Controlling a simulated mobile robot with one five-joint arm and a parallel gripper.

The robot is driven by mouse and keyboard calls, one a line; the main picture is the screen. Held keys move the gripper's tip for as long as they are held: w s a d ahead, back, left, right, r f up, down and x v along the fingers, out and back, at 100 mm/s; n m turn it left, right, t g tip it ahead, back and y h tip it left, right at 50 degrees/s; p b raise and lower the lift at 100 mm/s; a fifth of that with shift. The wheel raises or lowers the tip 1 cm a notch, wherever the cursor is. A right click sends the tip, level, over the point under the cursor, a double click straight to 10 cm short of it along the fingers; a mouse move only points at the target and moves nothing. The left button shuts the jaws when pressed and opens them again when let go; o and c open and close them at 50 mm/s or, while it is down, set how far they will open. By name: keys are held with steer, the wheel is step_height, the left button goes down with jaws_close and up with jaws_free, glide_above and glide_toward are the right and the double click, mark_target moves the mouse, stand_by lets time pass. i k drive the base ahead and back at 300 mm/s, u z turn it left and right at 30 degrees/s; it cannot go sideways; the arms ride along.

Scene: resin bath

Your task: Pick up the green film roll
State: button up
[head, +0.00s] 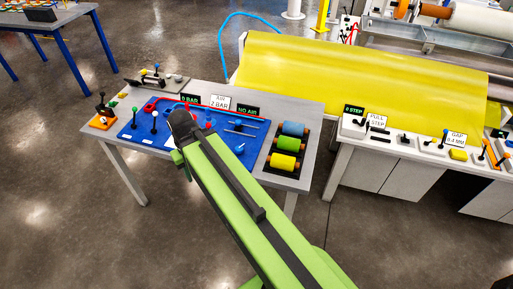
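The green film roll (286,144) lies in the middle of a dark rack at the right end of the grey table. A blue roll (294,129) lies just behind it and a yellow roll (284,162) just in front, each with orange-brown ends. My green and black arm reaches in from the bottom over the table, to the left of the rolls. My gripper's fingers do not show; the arm hides that area. Nothing covers the green roll in this view.
The grey table (312,118) carries a blue panel (256,132) with levers and rods, signs behind it, and an orange block (103,121) at left. A white bench (347,129) with yellow film (350,80) stands to the right, across a narrow floor gap.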

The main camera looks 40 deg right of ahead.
mark_target(286, 143)
steer(key=u, duration=5.4)
steer(key=i, duration=0.1)
steer(key=z, duration=2.95)
steer(key=k, duration=1.6)
steer(key=z, duration=0.05)
